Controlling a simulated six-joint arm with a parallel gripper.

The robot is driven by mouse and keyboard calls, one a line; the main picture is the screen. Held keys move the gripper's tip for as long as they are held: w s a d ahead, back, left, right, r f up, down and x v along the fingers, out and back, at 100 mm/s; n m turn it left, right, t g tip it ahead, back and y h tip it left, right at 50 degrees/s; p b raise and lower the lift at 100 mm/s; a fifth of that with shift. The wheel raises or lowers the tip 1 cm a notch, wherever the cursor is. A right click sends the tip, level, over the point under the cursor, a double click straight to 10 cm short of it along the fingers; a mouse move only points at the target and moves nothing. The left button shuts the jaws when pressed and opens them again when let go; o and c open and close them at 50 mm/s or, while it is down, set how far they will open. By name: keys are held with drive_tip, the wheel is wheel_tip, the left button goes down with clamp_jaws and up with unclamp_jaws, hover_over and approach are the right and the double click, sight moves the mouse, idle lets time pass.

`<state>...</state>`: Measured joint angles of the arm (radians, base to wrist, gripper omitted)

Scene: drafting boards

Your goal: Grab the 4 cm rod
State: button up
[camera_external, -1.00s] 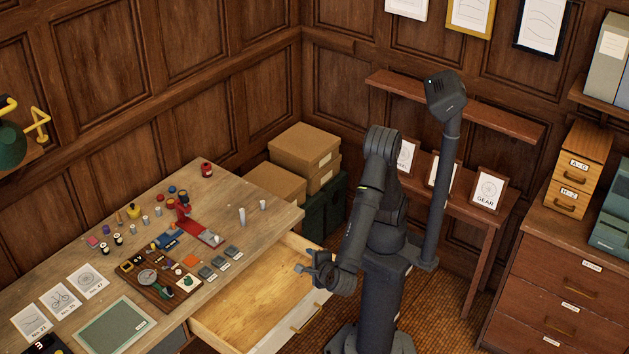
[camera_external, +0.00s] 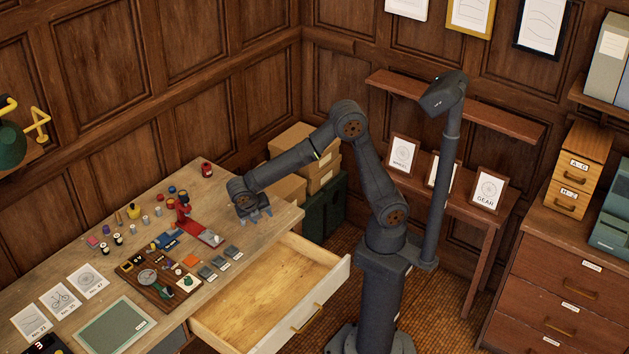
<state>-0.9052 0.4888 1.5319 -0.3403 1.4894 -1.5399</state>
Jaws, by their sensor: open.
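My gripper (camera_external: 256,216) is over the far right part of the wooden desk (camera_external: 225,265), pointing down, with bluish fingers spread open. The two pale upright rods, one taller and one shorter, that stood on this part of the desk in the earlier view are now hidden by my gripper and wrist. I cannot tell whether a rod is between the fingers or touching them. No length marking is readable, so I cannot tell by label which rod is 4 cm.
A red tool with a long base (camera_external: 208,236) stands just left of my gripper. A small red item (camera_external: 207,170) sits at the back. An open drawer (camera_external: 290,290) sticks out below the desk edge. Cardboard boxes (camera_external: 322,178) stand behind my forearm.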

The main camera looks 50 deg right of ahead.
drive_tip(key=w+d+r+m+y, duration=0.25)
drive_tip(key=w+d+m, duration=0.45)
drive_tip(key=w+d, duration=0.35)
drive_tip(key=w+d+r+m+y, duration=0.1)
drive_tip(key=w+d+m+y, duration=0.2)
drive_tip(key=w+d+m, duration=0.55)
drive_tip(key=shift+n+g, duration=0.3)
drive_tip(key=shift+n, duration=0.65)
drive_tip(key=f, duration=0.5)
drive_tip(key=d+f, duration=0.1)
drive_tip(key=f, duration=0.4)
drive_tip(key=d+f, duration=0.1)
drive_tip(key=f, duration=0.5)
drive_tip(key=shift+w, duration=0.2)
drive_tip(key=shift+d+f, duration=0.1)
drive_tip(key=shift+f, duration=2.95)
drive_tip(key=shift+c, duration=0.3)
clamp_jaws()
